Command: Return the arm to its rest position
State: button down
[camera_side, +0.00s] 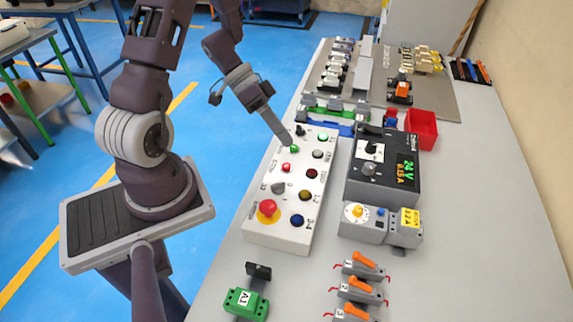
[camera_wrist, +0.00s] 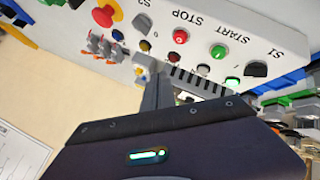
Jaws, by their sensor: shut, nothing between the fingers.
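My gripper (camera_side: 286,138) is shut and empty. In the side view its tip is over the upper left of the white control panel (camera_side: 264,235), close to the green button (camera_side: 294,149). I cannot tell whether it touches the panel. In the wrist view my gripper (camera_wrist: 160,78) reaches up toward the panel (camera_wrist: 192,14). There the green START button (camera_wrist: 218,52) and red STOP button (camera_wrist: 180,36) show clear of the fingers. My arm leans over the table's left edge from its base.
A grey power supply (camera_side: 381,190) showing 24 V stands right of the panel. Behind are a red bin (camera_side: 421,128) and rows of components. A green block (camera_side: 245,303) and orange-levered connectors (camera_side: 360,288) lie in front.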

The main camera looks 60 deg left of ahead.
dwell(0.4)
jog(key=w+a+r+n+t+y, duration=0.1)
jog(key=w+a+r+t+y, duration=0.15)
jog(key=w+r+y, duration=0.4)
jog(key=w+a+r+n+t+y, duration=0.1)
jog(key=w+a+r+t+y, duration=0.2)
jog(key=r, duration=0.6)
jog(key=s+d+r+g, duration=0.2)
jog(key=s+d, duration=0.6)
jog(key=s, duration=0.3)
jog(key=s+d+r+n+g+h, duration=0.1)
jog(key=s+d+r+g, duration=0.1)
jog(key=s+d, duration=0.6)
jog(key=s, duration=0.3)
jog(key=shift+s+n, duration=0.2)
jog(key=shift+n, duration=0.1)
jog(key=shift+a, duration=0.1)
